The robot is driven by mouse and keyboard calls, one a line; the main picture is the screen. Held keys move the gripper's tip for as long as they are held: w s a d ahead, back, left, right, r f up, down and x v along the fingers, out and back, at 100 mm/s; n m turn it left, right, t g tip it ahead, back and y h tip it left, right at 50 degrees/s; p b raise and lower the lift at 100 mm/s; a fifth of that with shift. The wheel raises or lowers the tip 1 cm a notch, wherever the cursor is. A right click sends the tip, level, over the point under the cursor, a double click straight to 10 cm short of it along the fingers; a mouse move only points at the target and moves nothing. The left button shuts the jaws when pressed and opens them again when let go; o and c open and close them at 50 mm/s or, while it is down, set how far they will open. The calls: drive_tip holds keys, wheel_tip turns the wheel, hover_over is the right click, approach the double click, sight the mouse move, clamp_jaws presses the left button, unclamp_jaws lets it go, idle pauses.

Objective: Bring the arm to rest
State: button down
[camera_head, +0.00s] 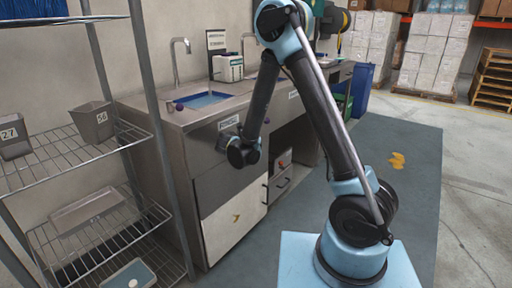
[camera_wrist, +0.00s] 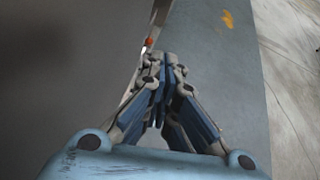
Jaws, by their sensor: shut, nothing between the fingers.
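My gripper (camera_wrist: 164,60) shows in the wrist view with its blue and grey fingers drawn together and nothing between them. In the head view my arm rises from its light blue base, bends at the top and hangs down to a dark wrist in front of the sink cabinet (camera_head: 232,200). The gripper's fingers cannot be made out clearly there.
A wire shelf rack (camera_head: 160,185) with grey bins (camera_head: 94,124) stands at the left. The steel counter has a sink basin (camera_head: 203,100). A blue bin (camera_head: 361,90) and stacked white boxes (camera_head: 430,55) stand behind. The grey floor mat (camera_head: 415,165) is mostly clear, with a yellow mark.

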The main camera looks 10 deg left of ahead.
drive_tip(key=s+d+r+m+g, duration=0.25)
drive_tip(key=d+m, duration=0.25)
drive_tip(key=d, duration=0.4)
drive_tip(key=s+d+r+m+g, duration=0.2)
drive_tip(key=s+d+r+m, duration=0.25)
drive_tip(key=d, duration=0.45)
drive_tip(key=s+d+r+m+g, duration=0.25)
drive_tip(key=d+m, duration=0.35)
drive_tip(key=d, duration=0.4)
drive_tip(key=s+d+f+m+g+y, duration=0.1)
drive_tip(key=s+d+m+y, duration=0.1)
drive_tip(key=s+m, duration=0.6)
drive_tip(key=s+d+f+m+g+y, duration=0.1)
drive_tip(key=s+d+f+m+y, duration=0.1)
drive_tip(key=s+d+m, duration=0.3)
drive_tip(key=shift+s+d+m+g, duration=0.25)
drive_tip(key=shift+s+m, duration=1.7)
drive_tip(key=shift+s, duration=3.75)
